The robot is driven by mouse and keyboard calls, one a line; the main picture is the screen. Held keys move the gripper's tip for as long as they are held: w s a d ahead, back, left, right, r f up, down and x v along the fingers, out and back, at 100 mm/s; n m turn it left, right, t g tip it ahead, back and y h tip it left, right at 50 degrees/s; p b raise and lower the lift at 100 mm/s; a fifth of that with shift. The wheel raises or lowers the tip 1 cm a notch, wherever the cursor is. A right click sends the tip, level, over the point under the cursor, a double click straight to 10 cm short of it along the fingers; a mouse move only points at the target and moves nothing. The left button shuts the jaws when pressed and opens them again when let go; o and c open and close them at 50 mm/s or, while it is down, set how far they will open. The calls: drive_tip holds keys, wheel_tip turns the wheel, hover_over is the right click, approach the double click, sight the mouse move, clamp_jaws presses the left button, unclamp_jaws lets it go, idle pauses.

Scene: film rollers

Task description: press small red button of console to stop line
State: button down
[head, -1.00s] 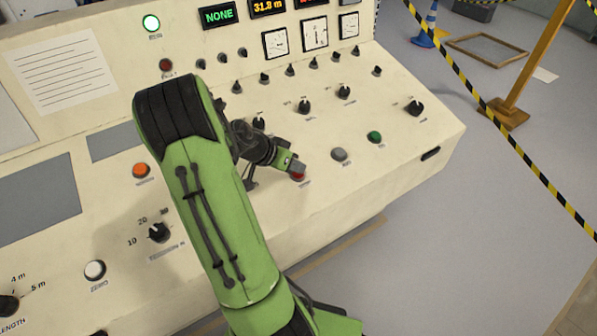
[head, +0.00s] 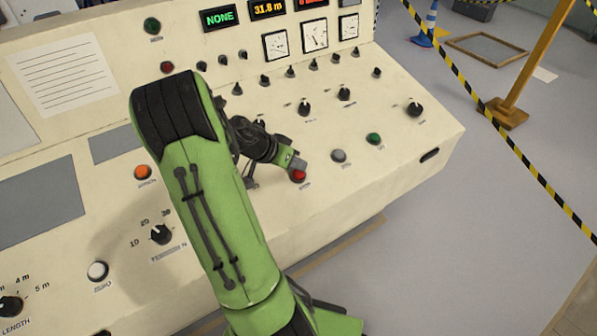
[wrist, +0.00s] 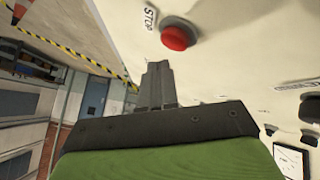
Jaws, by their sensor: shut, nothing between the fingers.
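The small red button (head: 298,177) sits near the front edge of the cream console (head: 400,165), left of a grey and a green button. In the wrist view the red button (wrist: 178,36) is domed, with the label STOP beside it. My gripper (head: 297,164) is shut and empty, its tips just above and behind the button in the head view. In the wrist view my shut fingers (wrist: 158,72) appear below the button, with a visible gap in the picture.
A grey button (head: 338,156), a green button (head: 374,139) and several black knobs stand close by on the panel. An orange button (head: 142,172) lies left of my arm. Yellow-black tape (head: 500,120) crosses the open floor at right.

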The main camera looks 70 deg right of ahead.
drive_tip(key=r, duration=0.1)
drive_tip(key=r+p, duration=0.1)
drive_tip(key=r, duration=0.1)
drive_tip(key=r+p, duration=0.1)
drive_tip(key=shift+s+a+r, duration=0.2)
drive_tip(key=shift+s+a, duration=0.15)
drive_tip(key=shift+s, duration=0.05)
idle(0.6)
drive_tip(key=w+a+r+n+t+y+p, duration=0.1)
drive_tip(key=w+a+r+n+t, duration=0.25)
drive_tip(key=w+a, duration=0.4)
drive_tip(key=w+a+r+n+t+p, duration=0.1)
drive_tip(key=w+a+r+n+t, duration=0.25)
drive_tip(key=w+a+r, duration=0.35)
drive_tip(key=s+a+r+n+t+y+p, duration=0.1)
drive_tip(key=s+a+r+n+t+y, duration=0.1)
drive_tip(key=a+n, duration=0.5)
drive_tip(key=s+a+r+n+t+y, duration=0.2)
drive_tip(key=a+n, duration=0.6)
drive_tip(key=a, duration=0.9)
drive_tip(key=shift+s+a+r+t+y+p, duration=0.4)
drive_tip(key=shift+s+r+y, duration=0.15)
drive_tip(key=shift+s, duration=0.35)
